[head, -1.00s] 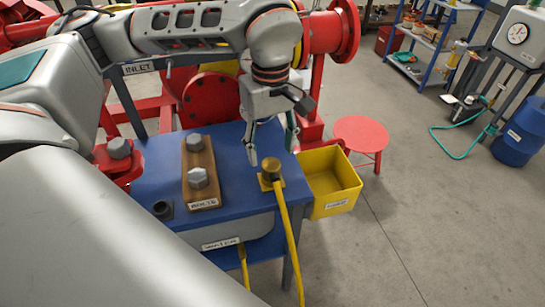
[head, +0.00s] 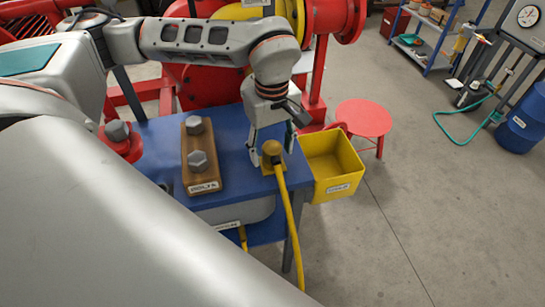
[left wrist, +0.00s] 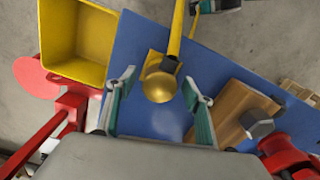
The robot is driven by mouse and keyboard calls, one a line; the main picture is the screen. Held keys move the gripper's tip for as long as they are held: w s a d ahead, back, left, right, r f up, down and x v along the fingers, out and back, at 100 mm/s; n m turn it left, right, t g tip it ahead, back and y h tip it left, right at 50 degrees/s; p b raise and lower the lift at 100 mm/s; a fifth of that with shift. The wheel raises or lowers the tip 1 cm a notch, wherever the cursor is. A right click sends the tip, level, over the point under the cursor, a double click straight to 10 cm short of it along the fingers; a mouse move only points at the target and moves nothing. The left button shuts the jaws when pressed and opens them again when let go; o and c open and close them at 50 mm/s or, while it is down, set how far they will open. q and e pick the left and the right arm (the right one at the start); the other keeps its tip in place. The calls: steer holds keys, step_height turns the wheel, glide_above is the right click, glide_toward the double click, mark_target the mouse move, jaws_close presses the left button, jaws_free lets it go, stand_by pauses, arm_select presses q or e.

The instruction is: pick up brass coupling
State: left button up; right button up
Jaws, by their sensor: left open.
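The brass coupling (head: 271,148) stands on a small yellow base plate near the right front corner of the blue table, with a yellow hose running from it over the front edge. In the left wrist view the coupling's rounded brass top (left wrist: 159,87) lies ahead of and between the fingers. My left gripper (head: 271,152) points down at the coupling with its fingers apart, one on each side. In the left wrist view the open gripper (left wrist: 162,88) holds nothing. Whether either finger touches the coupling I cannot tell. My right gripper is not in view.
A wooden block with two grey bolts (head: 203,173) stands left of the coupling on the blue table (head: 158,146). A yellow bin (head: 336,167) hangs at the table's right side. A red stool (head: 364,119) stands beyond it. Red pump parts rise behind the table.

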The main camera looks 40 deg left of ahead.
arm_select(q)
steer(key=c, duration=1.3)
steer(key=shift+r, duration=0.15)
step_height(320, 180, up, 11)
steer(key=p, duration=0.9)
step_height(320, 180, up, 9)
glide_above(272, 146)
steer(key=shift+p, duration=0.45)
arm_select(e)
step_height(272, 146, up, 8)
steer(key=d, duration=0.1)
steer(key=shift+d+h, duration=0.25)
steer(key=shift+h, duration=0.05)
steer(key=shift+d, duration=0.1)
